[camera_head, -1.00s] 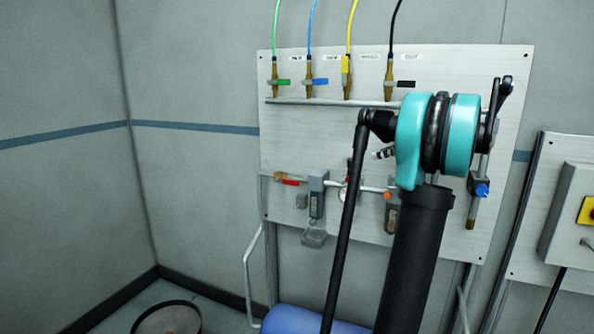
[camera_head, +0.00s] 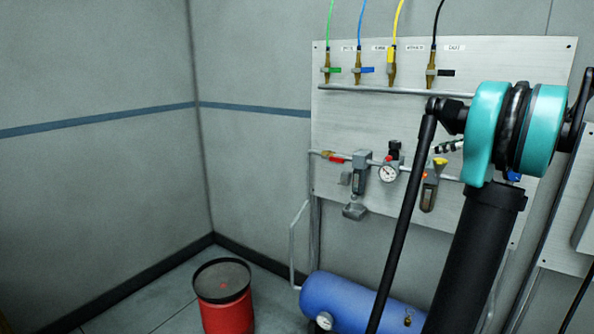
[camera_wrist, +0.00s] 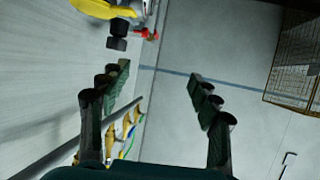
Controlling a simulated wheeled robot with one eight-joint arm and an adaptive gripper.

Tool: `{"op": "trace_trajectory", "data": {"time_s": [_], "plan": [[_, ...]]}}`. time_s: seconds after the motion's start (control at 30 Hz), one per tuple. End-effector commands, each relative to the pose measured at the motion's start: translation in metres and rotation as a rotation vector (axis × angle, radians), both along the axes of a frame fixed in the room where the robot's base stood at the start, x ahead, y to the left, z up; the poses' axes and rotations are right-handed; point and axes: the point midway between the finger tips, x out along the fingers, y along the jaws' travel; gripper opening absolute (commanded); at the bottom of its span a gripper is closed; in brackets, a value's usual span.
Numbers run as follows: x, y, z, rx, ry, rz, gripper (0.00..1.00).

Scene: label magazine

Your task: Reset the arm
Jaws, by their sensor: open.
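My gripper (camera_wrist: 160,88) shows in the wrist view with its two dark fingers spread wide apart. Nothing is between the fingers. In the head view my arm, with a teal joint and dark links, rises in front of the right part of the panel (camera_head: 335,112). My gripper's fingertips cannot be made out in the head view. In the wrist view the panel's surface (camera_wrist: 50,80) lies along the left, close to the left finger, and the room is turned sideways.
The panel carries coloured hoses, a gauge (camera_head: 388,173) and a yellow-topped fitting (camera_head: 440,162). A blue tank (camera_head: 350,298) and a red drum (camera_head: 228,315) stand below. A mesh cage (camera_wrist: 297,60) is at the wrist view's right. Open floor (camera_head: 165,300) lies left of the drum.

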Motion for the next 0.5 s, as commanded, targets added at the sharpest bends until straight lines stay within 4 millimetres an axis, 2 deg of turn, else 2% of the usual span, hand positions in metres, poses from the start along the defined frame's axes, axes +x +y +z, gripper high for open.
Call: {"op": "trace_trajectory", "data": {"time_s": [0.27, 0.5], "plan": [[-0.004, 0.039, -0.028, 0.004, 0.109, -0.008, 0.63], [-0.016, 0.088, -0.068, -0.002, 0.253, -0.033, 0.63]]}}
